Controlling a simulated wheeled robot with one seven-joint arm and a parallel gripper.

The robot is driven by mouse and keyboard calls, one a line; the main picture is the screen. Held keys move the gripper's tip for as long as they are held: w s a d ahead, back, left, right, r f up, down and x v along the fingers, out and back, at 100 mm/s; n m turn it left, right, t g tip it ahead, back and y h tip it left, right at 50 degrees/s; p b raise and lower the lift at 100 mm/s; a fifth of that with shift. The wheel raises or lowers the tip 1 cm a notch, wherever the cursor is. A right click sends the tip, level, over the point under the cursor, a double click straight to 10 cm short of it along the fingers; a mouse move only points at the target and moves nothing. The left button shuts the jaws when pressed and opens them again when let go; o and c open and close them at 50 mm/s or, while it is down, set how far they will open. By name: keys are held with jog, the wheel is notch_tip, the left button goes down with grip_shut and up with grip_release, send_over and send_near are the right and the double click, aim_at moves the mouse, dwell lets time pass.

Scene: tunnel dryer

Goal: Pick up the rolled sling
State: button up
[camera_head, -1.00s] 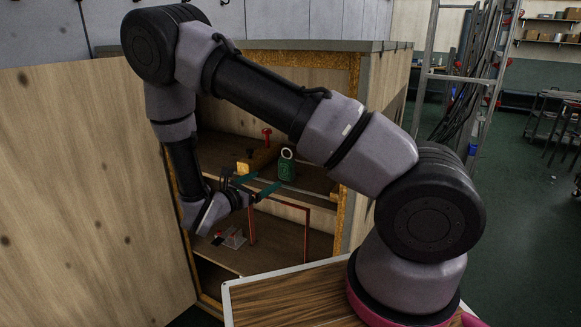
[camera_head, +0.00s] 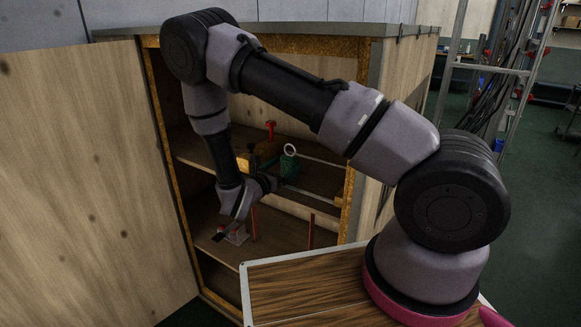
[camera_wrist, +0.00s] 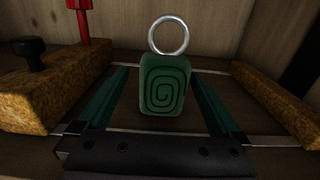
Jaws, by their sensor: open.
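The rolled sling (camera_wrist: 164,85) is a green block with a spiral on its face and a metal ring on top. It stands upright on the shelf in the wrist view, centred between the two fingers. In the head view the sling (camera_head: 289,164) is on the upper shelf of the wooden cabinet, partly hidden by my gripper. My gripper (camera_wrist: 163,92) is open, its two green fingers reaching along either side of the sling with gaps showing. It also shows in the head view (camera_head: 281,181), where its fingers are mostly hidden.
A brown block (camera_wrist: 52,90) with a black knob and a red post lies left of the sling. Another brown block (camera_wrist: 275,102) lies to the right. The cabinet's shelf (camera_head: 325,182) surrounds them.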

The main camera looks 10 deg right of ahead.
aim_at(295, 159)
jog(key=x, duration=0.5)
jog(key=shift+d, duration=0.3)
jog(key=c, duration=1.6)
